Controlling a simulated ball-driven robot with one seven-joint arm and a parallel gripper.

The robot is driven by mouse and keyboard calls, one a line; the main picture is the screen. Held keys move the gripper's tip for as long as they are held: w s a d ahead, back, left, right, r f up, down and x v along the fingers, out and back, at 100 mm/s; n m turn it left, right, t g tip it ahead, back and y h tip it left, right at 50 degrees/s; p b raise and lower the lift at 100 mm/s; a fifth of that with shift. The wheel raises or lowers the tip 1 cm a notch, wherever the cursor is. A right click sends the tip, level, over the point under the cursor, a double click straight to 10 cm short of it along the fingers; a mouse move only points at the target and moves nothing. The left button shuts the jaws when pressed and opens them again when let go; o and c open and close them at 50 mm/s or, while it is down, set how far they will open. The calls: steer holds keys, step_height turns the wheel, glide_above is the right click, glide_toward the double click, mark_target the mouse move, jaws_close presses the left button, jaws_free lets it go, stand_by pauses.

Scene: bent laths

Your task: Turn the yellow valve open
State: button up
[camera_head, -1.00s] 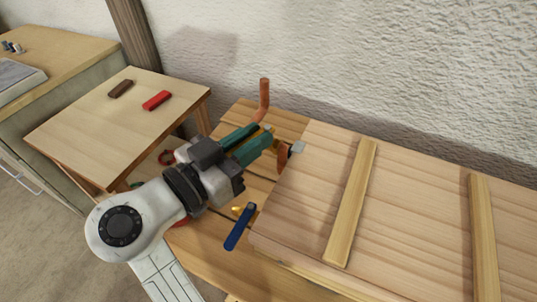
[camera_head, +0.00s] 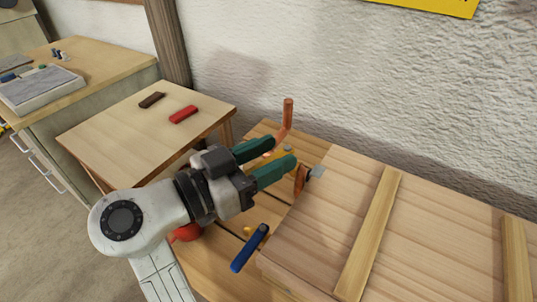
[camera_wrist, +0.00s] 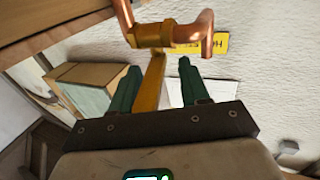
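The yellow valve shows best in the wrist view: its lever (camera_wrist: 149,82) hangs from a brass-yellow body (camera_wrist: 152,35) on a copper pipe (camera_wrist: 190,32). My gripper (camera_wrist: 160,66) is open, with one green finger on each side of the lever. Gaps show between the lever and both fingers, the wider one on the right. In the head view, my gripper (camera_head: 281,151) reaches over the wooden bench beside the upright copper pipe (camera_head: 288,112). There only a small yellow part of the valve (camera_head: 287,149) shows by the fingertips; the fingers hide much of the rest.
A blue lever (camera_head: 250,248) lies below my gripper, and a red part (camera_head: 186,233) shows under my wrist. A raised board (camera_head: 335,205) with battens fills the right. A small table (camera_head: 130,145) with a red block (camera_head: 184,114) and a brown block (camera_head: 152,99) stands left.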

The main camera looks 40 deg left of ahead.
steer(key=shift+f, duration=0.1)
steer(key=b+v, duration=0.1)
steer(key=v, duration=1)
steer(key=shift+b, duration=0.4)
